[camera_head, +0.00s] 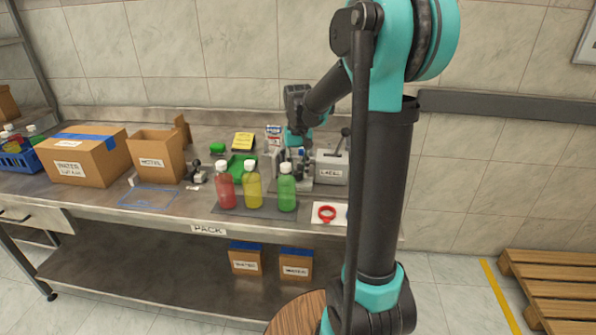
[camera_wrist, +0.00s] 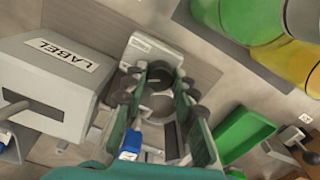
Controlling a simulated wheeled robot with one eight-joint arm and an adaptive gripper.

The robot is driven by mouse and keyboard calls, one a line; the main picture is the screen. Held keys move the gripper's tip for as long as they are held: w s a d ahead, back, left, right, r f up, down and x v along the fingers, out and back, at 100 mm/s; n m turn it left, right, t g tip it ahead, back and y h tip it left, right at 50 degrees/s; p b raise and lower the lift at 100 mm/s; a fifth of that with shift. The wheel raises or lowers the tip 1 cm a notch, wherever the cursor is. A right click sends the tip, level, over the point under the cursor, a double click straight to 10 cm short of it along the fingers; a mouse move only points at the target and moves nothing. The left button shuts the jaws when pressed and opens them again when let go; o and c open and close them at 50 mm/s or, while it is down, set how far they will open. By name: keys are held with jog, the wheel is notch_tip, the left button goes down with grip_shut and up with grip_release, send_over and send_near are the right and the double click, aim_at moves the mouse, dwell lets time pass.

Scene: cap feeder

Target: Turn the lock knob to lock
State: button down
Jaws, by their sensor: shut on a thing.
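My gripper (camera_head: 293,152) reaches down onto the bench just left of the grey box marked LABEL (camera_head: 331,170). In the wrist view, my gripper (camera_wrist: 160,72) has its two teal fingers on either side of a dark grey round part that looks like the lock knob (camera_wrist: 158,80). The fingers are shut on it. A pale plate with small writing (camera_wrist: 150,46) lies just beyond the fingertips. The knob's turn angle and marking cannot be read. In the head view the knob is hidden by my gripper and the fixture.
The LABEL box (camera_wrist: 52,82) stands close to my gripper's left in the wrist view. Red (camera_head: 225,187), yellow (camera_head: 252,187) and green (camera_head: 287,188) bottles stand in front. A green tray (camera_wrist: 243,132) is near. A red ring (camera_head: 327,213) lies on white paper.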

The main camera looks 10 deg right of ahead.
aim_at(298, 173)
jog(key=c, duration=1.2)
grip_release()
notch_tip(298, 173, up, 12)
